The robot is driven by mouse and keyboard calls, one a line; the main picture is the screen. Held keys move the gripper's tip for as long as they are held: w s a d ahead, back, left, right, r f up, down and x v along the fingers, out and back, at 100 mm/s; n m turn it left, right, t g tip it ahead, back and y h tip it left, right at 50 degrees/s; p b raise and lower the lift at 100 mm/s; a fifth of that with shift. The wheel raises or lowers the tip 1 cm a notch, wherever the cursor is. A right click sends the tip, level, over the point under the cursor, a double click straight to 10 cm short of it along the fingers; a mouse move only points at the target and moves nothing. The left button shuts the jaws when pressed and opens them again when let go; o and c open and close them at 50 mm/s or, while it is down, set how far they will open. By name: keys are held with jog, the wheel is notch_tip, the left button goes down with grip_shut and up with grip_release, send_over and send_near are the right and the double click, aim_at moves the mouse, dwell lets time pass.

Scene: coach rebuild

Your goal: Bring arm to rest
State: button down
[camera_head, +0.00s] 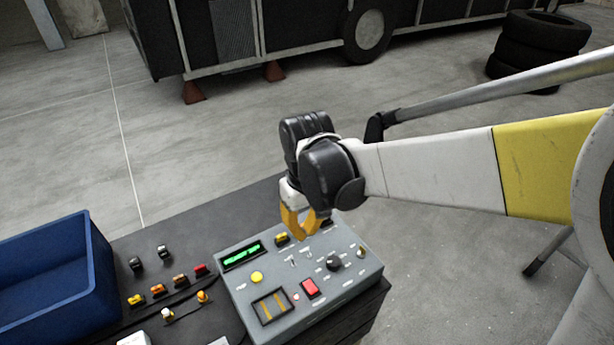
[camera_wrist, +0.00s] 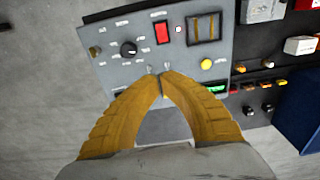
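My arm comes in from the right in the head view, and my gripper (camera_head: 299,235) hangs from its dark wrist joint, pointing down over the grey control box (camera_head: 237,290). The two yellow-orange fingers curve together. In the wrist view the fingertips (camera_wrist: 162,78) meet, with nothing visible held between them. The box (camera_wrist: 128,70) lies beyond them, with two small toggle switches (camera_wrist: 152,69) showing just past the tips. I cannot tell whether the tips touch the box.
The box has a green-lit display (camera_head: 242,256), a red switch (camera_head: 310,287), a yellow button (camera_head: 257,277) and a black knob (camera_head: 334,263). Left are small connectors (camera_head: 180,280) and a blue bin (camera_head: 98,262). Behind are a coach (camera_head: 300,35) and stacked tyres (camera_head: 535,50). Floor between is clear.

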jog(key=s+d+m+t+b, duration=0.3)
jog(key=s+d+b, duration=0.1)
jog(key=d, duration=0.6)
jog(key=s+d+f+m+t+b, duration=0.1)
jog(key=s+d+m+t+b, duration=0.2)
jog(key=d, duration=0.7)
jog(key=shift+s+d+m+t+b, duration=0.3)
jog(key=shift+s+m+t+b, duration=0.1)
jog(key=shift+s+b, duration=0.85)
